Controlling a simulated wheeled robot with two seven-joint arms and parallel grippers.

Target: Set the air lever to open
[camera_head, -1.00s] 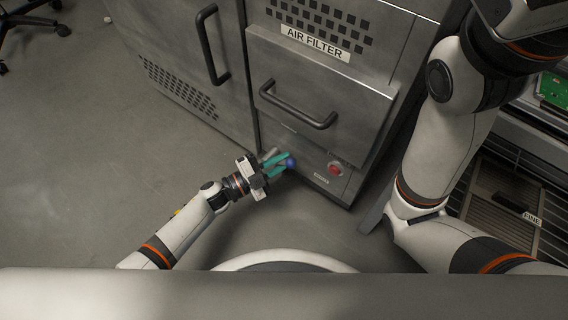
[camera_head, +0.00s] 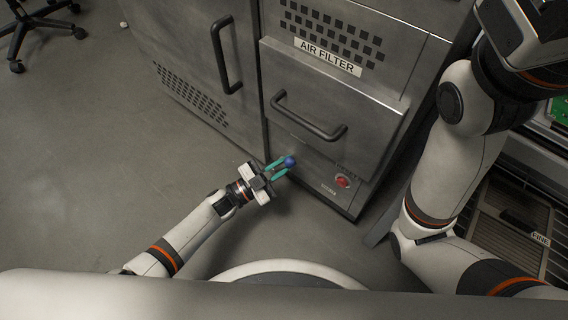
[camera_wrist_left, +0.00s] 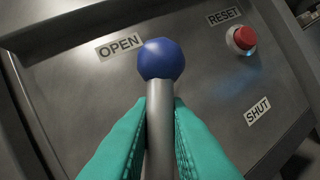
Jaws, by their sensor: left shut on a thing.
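The air lever (camera_wrist_left: 161,65) has a blue ball knob on a grey metal shaft. In the wrist view it points up, its knob just right of the OPEN label (camera_wrist_left: 119,46) and well away from the SHUT label (camera_wrist_left: 257,110). My left gripper (camera_head: 279,169) is shut on the lever, its teal fingers (camera_wrist_left: 160,122) on both sides of the shaft below the knob. The knob also shows in the head view (camera_head: 290,161) at the lower front of the cabinet. The shaft's base is hidden. My right arm shows at the right; its gripper is out of view.
A red button (camera_wrist_left: 241,38) under a RESET label sits right of the lever. Above the panel is the AIR FILTER drawer (camera_head: 335,105) with a bar handle (camera_head: 308,118). A cabinet door handle (camera_head: 224,55) stands further left. The floor (camera_head: 120,150) at left is clear.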

